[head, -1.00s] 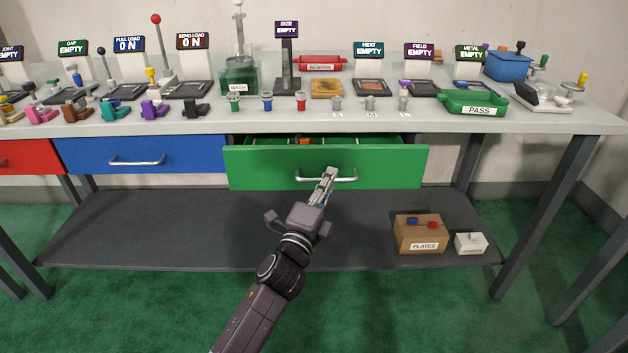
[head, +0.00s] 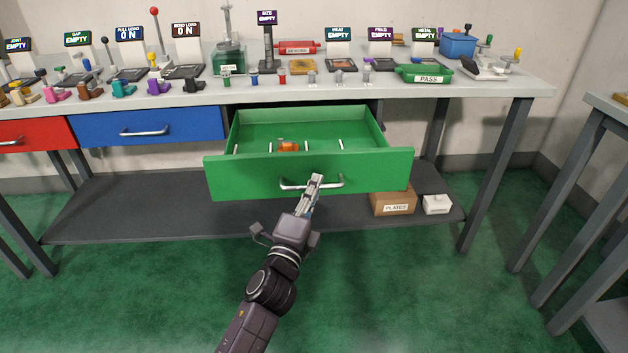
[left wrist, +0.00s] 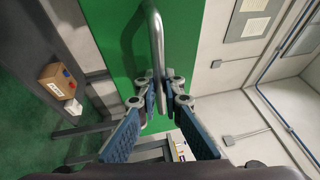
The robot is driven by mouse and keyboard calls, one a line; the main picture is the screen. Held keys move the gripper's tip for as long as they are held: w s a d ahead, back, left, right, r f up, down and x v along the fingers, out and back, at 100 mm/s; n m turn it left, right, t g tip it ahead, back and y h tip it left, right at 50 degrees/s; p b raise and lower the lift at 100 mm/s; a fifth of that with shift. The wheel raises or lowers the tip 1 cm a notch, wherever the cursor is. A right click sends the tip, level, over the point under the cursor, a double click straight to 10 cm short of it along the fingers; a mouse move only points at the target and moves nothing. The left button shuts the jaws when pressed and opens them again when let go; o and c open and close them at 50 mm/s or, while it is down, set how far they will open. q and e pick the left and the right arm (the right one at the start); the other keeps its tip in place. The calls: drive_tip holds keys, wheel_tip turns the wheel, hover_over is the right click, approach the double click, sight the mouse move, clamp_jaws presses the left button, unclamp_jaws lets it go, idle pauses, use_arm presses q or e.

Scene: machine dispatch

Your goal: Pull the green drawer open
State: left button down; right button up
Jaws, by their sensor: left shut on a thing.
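The green drawer (head: 240,180) is pulled well out from under the bench, and its inside is visible. An orange part (head: 288,146) and several thin white strips lie in it. Its metal bar handle (head: 293,185) is on the front panel. My left gripper (head: 316,181) is shut on the handle near its middle. In the left wrist view the handle (left wrist: 155,45) runs between the blue-padded fingers of the gripper (left wrist: 161,95), with the green front (left wrist: 115,30) behind it. My right gripper is not in view.
A closed blue drawer (head: 185,123) and a red drawer (head: 35,136) sit to the left. The bench top (head: 500,88) holds several stations and parts. A box marked PLATES (head: 393,204) and a white box (head: 437,204) stand on the lower shelf. Another table (head: 607,110) is at right.

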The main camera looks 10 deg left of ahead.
use_arm(q)
drive_tip(key=shift+s+d, duration=0.1)
drive_tip(key=shift+s, duration=0.35)
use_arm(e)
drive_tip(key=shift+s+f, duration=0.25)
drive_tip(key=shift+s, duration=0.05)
use_arm(q)
drive_tip(key=c, duration=2)
unclamp_jaws()
drive_tip(key=shift+c, duration=0.2)
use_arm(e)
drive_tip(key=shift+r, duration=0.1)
use_arm(q)
drive_tip(key=v, duration=1.2)
drive_tip(key=shift+f, duration=0.1)
